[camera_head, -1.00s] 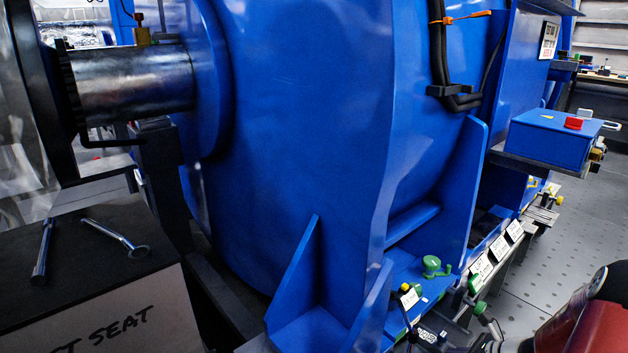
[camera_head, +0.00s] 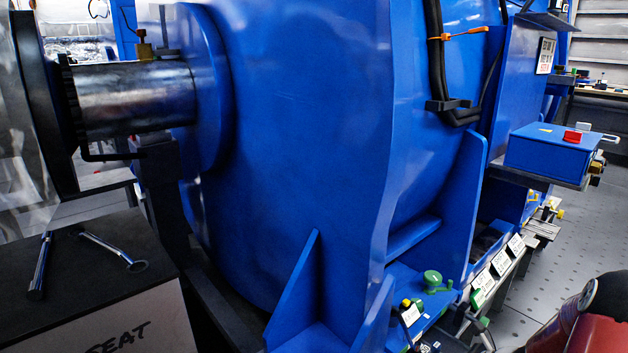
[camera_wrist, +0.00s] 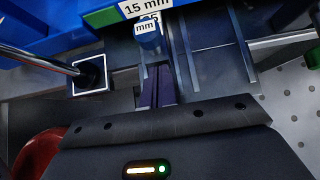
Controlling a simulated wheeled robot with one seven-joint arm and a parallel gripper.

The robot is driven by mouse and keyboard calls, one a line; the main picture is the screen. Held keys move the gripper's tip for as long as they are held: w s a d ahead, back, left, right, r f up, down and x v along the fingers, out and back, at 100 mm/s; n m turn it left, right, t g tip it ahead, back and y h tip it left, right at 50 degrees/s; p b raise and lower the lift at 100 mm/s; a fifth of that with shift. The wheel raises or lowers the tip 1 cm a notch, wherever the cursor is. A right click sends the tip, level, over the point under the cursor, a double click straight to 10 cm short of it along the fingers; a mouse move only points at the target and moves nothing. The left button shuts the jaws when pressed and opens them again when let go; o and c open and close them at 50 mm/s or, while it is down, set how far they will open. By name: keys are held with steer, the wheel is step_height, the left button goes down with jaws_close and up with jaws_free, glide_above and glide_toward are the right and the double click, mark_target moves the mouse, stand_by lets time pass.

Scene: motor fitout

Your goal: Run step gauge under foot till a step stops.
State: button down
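A blue foot (camera_head: 408,284) stands at the base of the big blue motor, with a green knob (camera_head: 432,281) and a small white tag (camera_head: 410,315) on it. In the wrist view, a blue part with a green edge carries a "15 mm" label (camera_wrist: 143,8). Just below it is a blue cylinder (camera_wrist: 149,41) with a partly covered "mm" label; I cannot tell whether these belong to the step gauge. My gripper (camera_wrist: 158,70) has its dark fingers close together below this cylinder, with nothing visible between them. The gap under the foot is not clear in either view.
White labelled cards (camera_head: 500,262) line a rail right of the foot. A blue box (camera_head: 552,147) with a red button juts out above them. Perforated floor (camera_head: 575,225) is open at right.

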steer(key=shift+s, duration=0.1)
stand_by(0.3)
steer(key=p+v, duration=0.4)
steer(key=v, duration=0.5)
steer(key=shift+s+d+p, duration=0.35)
steer(key=shift+s+d, duration=0.1)
steer(key=shift+d, duration=0.05)
steer(key=shift+f, duration=0.1)
